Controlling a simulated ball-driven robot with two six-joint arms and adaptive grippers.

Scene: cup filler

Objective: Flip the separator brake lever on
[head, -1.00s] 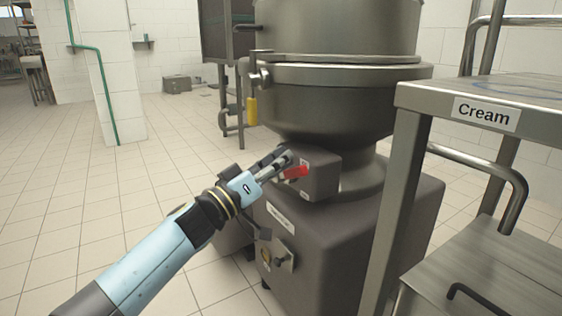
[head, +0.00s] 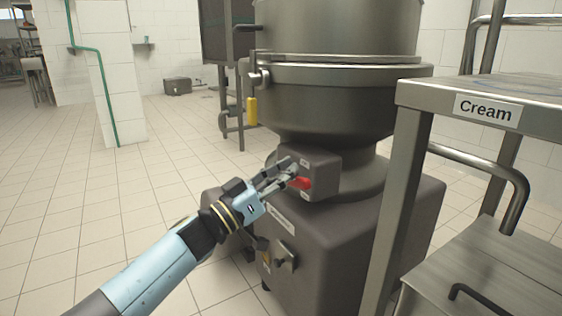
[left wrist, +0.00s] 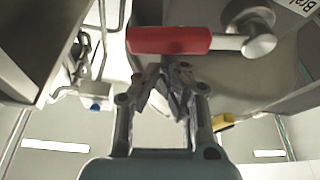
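The brake lever has a red handle (head: 301,183) on a small grey box (head: 322,172) at the separator's neck. In the left wrist view the red handle (left wrist: 168,40) lies across the top, joined by a metal rod to a round pivot (left wrist: 258,40). My left gripper (head: 289,171) is just left of the lever, its fingers slightly apart and empty. In the left wrist view its fingertips (left wrist: 168,75) are just below the handle; contact cannot be told. My right gripper is not in view.
The separator's large steel bowl (head: 335,105) rises above the lever box. A steel table (head: 480,95) with a Cream label stands close on the right. A yellow handle (head: 251,111) hangs left of the bowl. The tiled floor at left is open.

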